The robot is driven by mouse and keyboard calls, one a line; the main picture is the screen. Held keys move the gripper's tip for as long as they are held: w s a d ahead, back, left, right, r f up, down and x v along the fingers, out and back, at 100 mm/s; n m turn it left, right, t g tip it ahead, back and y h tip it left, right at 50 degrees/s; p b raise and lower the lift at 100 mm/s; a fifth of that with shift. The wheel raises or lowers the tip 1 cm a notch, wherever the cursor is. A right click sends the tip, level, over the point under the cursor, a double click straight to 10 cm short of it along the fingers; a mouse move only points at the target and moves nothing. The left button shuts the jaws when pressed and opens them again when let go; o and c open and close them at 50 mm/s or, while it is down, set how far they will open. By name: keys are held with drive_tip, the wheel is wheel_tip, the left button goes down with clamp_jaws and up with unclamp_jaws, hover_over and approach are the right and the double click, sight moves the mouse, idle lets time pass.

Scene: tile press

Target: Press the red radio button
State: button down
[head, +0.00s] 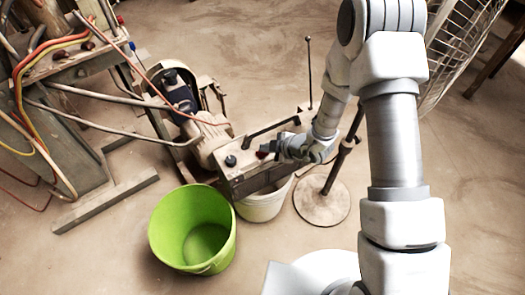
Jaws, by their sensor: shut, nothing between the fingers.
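The radio (252,181) is a boxy beige and grey unit with a dark handle, an upright antenna and a dark knob (231,161) on its top left. My gripper (268,149) reaches in from the right and is shut and empty over the radio's top. A small dark-red spot (262,155) shows right at my fingertips and may be the red button. It is partly hidden by the fingers. I cannot tell whether the fingertips touch it.
A green bucket (165,235) stands at front left of the radio, and a white bucket (262,207) is just below it. A stand with a round base (322,203) is to the right. Machinery with hoses (60,120) fills the left. A fan cage (458,45) is at upper right.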

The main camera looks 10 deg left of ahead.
sight(266, 154)
drive_tip(key=shift+f, duration=0.35)
drive_tip(key=shift+r, duration=0.1)
drive_tip(key=shift+r+p, duration=0.3)
drive_tip(key=shift+r, duration=0.1)
wheel_tip(266, 154, up, 6)
drive_tip(key=p, duration=0.5)
idle(0.6)
